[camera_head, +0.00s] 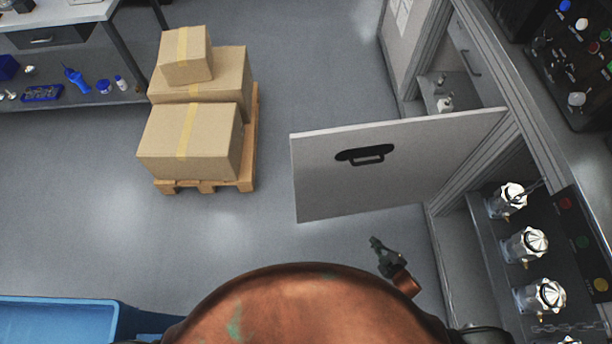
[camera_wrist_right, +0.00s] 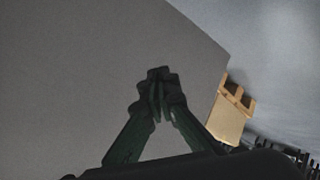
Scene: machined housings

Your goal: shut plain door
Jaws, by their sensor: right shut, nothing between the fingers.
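The plain door (camera_head: 385,165) is a flat light grey panel with a black handle (camera_head: 364,155). It stands wide open, hinged on the cabinet frame (camera_head: 470,165) at its right and reaching out to the left over the floor. My right gripper (camera_head: 375,241) is below the door in the head view, shut and empty. In the right wrist view the closed fingers (camera_wrist_right: 158,75) point toward the grey door face (camera_wrist_right: 90,70), which fills the left of that view. I cannot tell whether they touch it. My left gripper is not in view.
Stacked cardboard boxes (camera_head: 190,140) stand on a wooden pallet (camera_head: 247,165) left of the door. A blue bin (camera_head: 60,318) is at the lower left. Several metal housings (camera_head: 525,245) line the cabinet at right. A workbench (camera_head: 60,35) is at the upper left. Floor between pallet and door is clear.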

